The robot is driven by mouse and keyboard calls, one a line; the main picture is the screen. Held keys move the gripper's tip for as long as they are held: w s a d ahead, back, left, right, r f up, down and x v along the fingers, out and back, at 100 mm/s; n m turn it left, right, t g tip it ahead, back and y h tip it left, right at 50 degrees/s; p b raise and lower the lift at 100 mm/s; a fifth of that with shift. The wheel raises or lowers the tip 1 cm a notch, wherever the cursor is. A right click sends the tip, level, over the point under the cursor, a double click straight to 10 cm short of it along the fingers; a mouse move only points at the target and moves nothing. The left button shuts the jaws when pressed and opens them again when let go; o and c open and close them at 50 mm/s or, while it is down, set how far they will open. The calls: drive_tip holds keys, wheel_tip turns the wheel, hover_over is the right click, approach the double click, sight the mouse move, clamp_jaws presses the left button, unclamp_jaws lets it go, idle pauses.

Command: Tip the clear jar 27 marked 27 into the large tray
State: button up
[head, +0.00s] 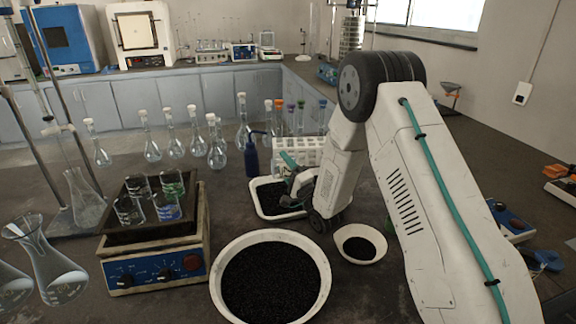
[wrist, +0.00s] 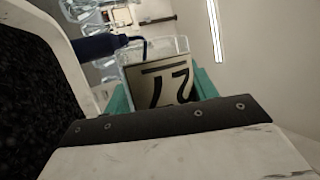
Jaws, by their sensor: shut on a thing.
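My gripper (head: 296,184) is shut on the clear jar 27 (wrist: 188,46), with its green fingers on either side. The jar's pale label (wrist: 160,84) shows 27 upside down in the wrist view. Against the tilted room behind, the jar looks tipped well over toward its side. Its contents and mouth are not clear. In the head view my gripper is over the right part of a white rectangular tray (head: 264,207) holding black grains. A larger round white pan (head: 221,291) with black grains stands nearer. A white rim with dark grains fills the wrist view's left side.
A small white bowl (head: 341,233) with black grains stands right of the pan. A hotplate (head: 150,265) carrying beakers is at left. A white rack (head: 300,150) and a blue wash bottle (head: 251,158) stand behind the rectangular tray. Glass flasks (head: 88,205) stand at far left.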

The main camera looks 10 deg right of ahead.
drive_tip(key=shift+a+n+g, duration=0.2)
drive_tip(key=shift+n+g, duration=0.1)
drive_tip(key=shift+n, duration=0.2)
drive_tip(key=n+g, duration=0.1)
drive_tip(key=n, duration=0.1)
drive_tip(key=a+n+g+y, duration=0.1)
drive_tip(key=n, duration=0.2)
drive_tip(key=shift+f+g, duration=0.2)
drive_tip(key=shift+g, duration=0.1)
drive_tip(key=shift+f, duration=0.1)
drive_tip(key=n+g, duration=0.1)
drive_tip(key=n, duration=0.2)
drive_tip(key=shift+f+g, duration=0.1)
drive_tip(key=shift+g, duration=0.3)
drive_tip(key=shift+f+n+g+h, duration=0.3)
drive_tip(key=shift+n+h, duration=0.1)
drive_tip(key=shift+n, duration=0.3)
drive_tip(key=n, duration=0.1)
drive_tip(key=n+g+h, duration=0.1)
drive_tip(key=shift+d+n, duration=0.25)
drive_tip(key=shift+n, duration=0.05)
drive_tip(key=shift+d+f+n+g+h, duration=0.2)
drive_tip(key=shift+n+g+h, duration=0.1)
drive_tip(key=shift+n+g, duration=0.15)
